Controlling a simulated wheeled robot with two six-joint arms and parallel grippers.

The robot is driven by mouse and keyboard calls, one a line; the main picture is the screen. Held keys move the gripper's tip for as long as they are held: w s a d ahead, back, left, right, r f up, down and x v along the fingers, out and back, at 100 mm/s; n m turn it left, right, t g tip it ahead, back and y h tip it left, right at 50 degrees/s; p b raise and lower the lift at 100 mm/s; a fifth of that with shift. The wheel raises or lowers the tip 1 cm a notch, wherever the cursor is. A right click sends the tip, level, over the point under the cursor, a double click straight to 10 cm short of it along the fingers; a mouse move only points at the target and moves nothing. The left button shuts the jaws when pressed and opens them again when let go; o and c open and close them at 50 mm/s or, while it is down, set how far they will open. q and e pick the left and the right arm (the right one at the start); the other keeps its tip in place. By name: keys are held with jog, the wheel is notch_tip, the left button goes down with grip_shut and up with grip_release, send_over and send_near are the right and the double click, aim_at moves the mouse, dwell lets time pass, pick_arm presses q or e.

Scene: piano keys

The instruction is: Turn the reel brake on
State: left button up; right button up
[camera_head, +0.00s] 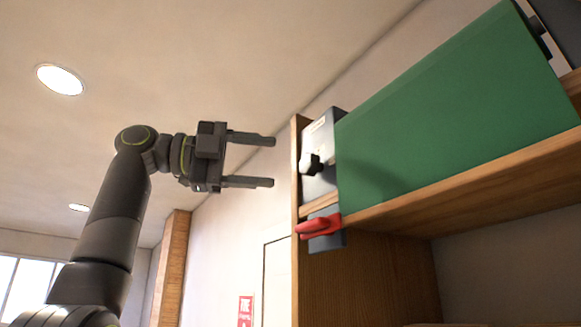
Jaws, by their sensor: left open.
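A red lever (318,226), the likely reel brake handle, sits on a dark grey block (328,241) at the wooden shelf's left front corner. The lever lies roughly level, its free end pointing left. Above it a grey metal plate (323,140) carries a black knob (310,163). My left gripper (273,162) is open and empty, left of the knob and higher than the lever in the picture, with its fingers pointing right. It appears apart from both. My right gripper is out of view.
A large green panel (450,115) stands on the wooden shelf (470,180) right of the plate. The shelf's upright side (296,200) rises near my fingertips. A wooden post (172,260) and a red sign (245,310) are farther back. The space around my left gripper looks clear.

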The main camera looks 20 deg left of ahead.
pick_arm(q)
jog(key=v, duration=1)
